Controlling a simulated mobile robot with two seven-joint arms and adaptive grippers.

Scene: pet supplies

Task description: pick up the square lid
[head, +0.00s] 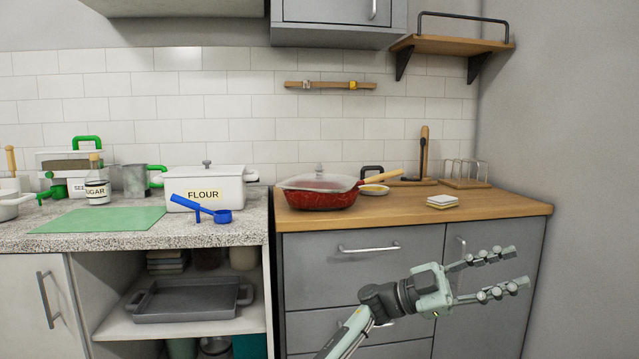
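A red speckled pan (325,198) with a light wooden handle stands on the wooden counter. A pale, see-through lid (318,182) with a small knob lies on top of it and looks squarish, but its exact outline is hard to tell. The white FLOUR box (232,193) to the left also has a lid with a grey knob. My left gripper (520,267) is open and empty, fingers pointing right, in front of the grey cabinet. It is below and to the right of the pan, apart from it. My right gripper is not in view.
A small stack of square pale pieces (442,202) lies on the wooden counter (500,205), with bare wood around it. A wire rack (465,174) stands behind. A blue scoop (203,210) and a green mat (98,219) lie on the stone counter. A shelf (452,44) hangs above.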

